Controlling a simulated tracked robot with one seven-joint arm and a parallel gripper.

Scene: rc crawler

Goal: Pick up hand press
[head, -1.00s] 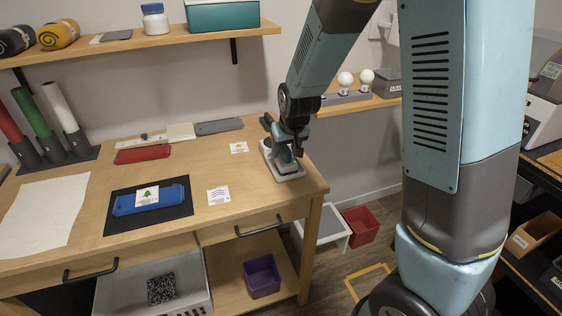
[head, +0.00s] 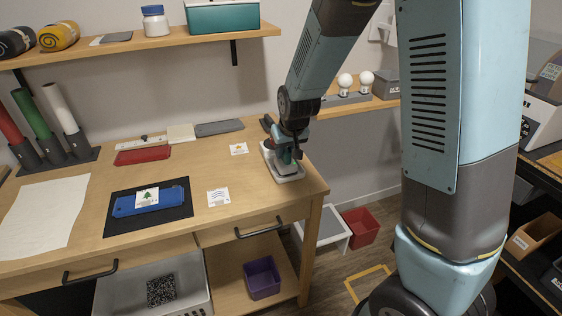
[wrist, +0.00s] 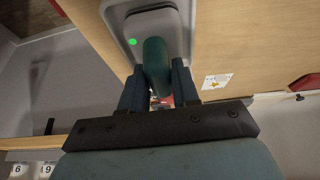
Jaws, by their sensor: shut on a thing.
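The hand press (head: 286,174) stands at the right end of the wooden workbench, with a pale grey base and a darker upper part. My gripper (head: 293,150) is over it, and the arm hides much of its upper part. In the wrist view the grey base of the hand press (wrist: 133,33) carries a green dot. My gripper (wrist: 160,90) is shut on a green rounded part of the press, one dark finger on each side. The base appears to rest on the bench; I cannot see a gap under it.
The workbench (head: 100,188) also holds a blue item on a black mat (head: 120,226), small cards (head: 218,197), a red case (head: 142,155) and upright rolls (head: 62,108). A shelf (head: 130,45) runs above. A red bin (head: 360,228) stands on the floor at right.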

